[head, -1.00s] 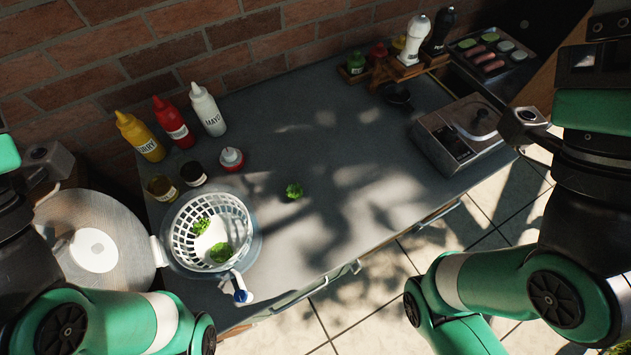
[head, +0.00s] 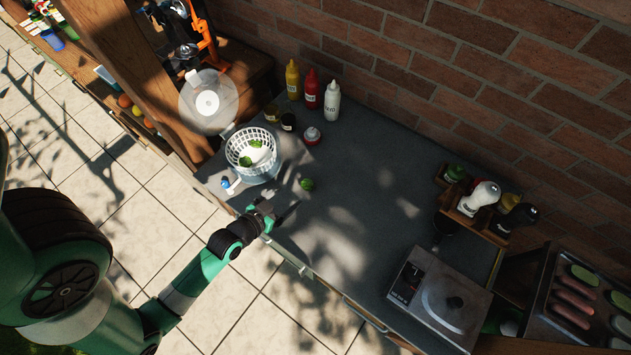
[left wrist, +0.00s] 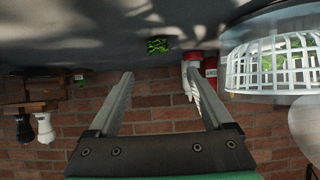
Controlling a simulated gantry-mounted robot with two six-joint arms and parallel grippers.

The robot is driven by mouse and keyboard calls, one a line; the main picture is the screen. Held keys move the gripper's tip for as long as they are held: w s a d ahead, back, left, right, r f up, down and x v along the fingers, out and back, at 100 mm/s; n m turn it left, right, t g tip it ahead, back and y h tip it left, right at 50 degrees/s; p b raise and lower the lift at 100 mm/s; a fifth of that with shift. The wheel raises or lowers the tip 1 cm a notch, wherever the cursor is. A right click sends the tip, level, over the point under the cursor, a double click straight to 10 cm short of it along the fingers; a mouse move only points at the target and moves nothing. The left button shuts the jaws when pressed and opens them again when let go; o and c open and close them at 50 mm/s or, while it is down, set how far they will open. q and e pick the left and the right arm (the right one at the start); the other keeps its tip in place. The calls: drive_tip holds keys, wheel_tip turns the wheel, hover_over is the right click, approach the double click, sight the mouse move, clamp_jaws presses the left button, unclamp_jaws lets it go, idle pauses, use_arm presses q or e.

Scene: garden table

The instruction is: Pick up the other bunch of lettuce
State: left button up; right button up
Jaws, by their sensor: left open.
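A small bunch of green lettuce (head: 307,184) lies on the grey counter, right of the salad spinner. It also shows in the left wrist view (left wrist: 157,45), beyond and between my open fingers. Two more lettuce bunches (head: 256,143) (head: 245,161) lie in the white spinner basket (head: 235,150); the basket also shows at the right of the left wrist view (left wrist: 235,72). My left gripper (head: 284,212) is open and empty over the counter's front edge, short of the loose lettuce and apart from it; it also shows in the left wrist view (left wrist: 163,82). My right gripper is not in view.
The spinner's round lid (head: 225,92) lies behind the basket. A metal appliance (head: 425,300) stands at right. The middle counter is clear.

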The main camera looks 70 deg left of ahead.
sight(307, 183)
use_arm(q)
drive_tip(key=shift+w+f, duration=0.25)
drive_tip(key=shift+w, duration=0.1)
drive_tip(key=b+x, duration=0.1)
drive_tip(key=x, duration=0.5)
drive_tip(key=b+x, duration=0.1)
drive_tip(key=x, duration=0.4)
drive_tip(key=shift+w, duration=0.1)
clamp_jaws()
